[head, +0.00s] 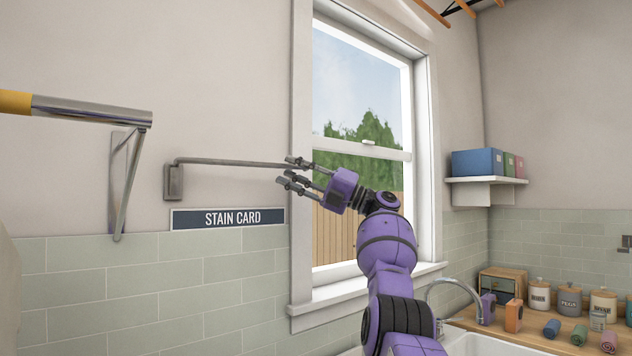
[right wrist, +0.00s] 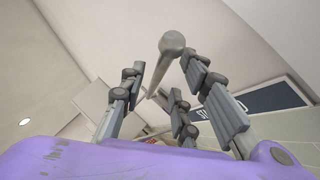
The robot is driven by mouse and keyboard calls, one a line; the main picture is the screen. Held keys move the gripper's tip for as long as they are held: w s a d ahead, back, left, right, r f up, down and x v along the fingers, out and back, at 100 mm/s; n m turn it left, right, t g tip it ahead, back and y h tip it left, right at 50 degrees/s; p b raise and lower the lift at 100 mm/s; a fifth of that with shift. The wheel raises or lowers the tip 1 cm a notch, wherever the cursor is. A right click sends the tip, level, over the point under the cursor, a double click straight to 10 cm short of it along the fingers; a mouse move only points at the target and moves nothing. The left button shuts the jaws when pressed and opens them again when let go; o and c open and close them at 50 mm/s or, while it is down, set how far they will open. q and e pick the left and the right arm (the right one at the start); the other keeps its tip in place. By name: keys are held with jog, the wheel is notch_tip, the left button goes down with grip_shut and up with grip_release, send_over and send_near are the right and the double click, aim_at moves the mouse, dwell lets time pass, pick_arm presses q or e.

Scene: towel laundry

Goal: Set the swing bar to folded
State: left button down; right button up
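The swing bar (head: 235,163) is a thin grey metal rod on a small wall bracket (head: 173,182), above the STAIN CARD sign. It reaches right toward the window frame, and its far end is at my right gripper. In the right wrist view the rod's rounded tip (right wrist: 172,44) shows between the spread fingers. My right gripper (head: 294,173) is open, with its fingers on either side of the rod's end. I see clear gaps beside the tip; contact deeper in cannot be told. My left gripper is not in view.
A thicker metal bar (head: 90,108) with a yellow part stands out on a bracket at the left. The window (head: 301,120) is close behind my right gripper. A sink faucet (head: 452,286), jars and rolled towels (head: 551,329) are at the lower right.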

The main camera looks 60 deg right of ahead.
jog(key=v, duration=0.9)
jog(key=shift+c, duration=0.2)
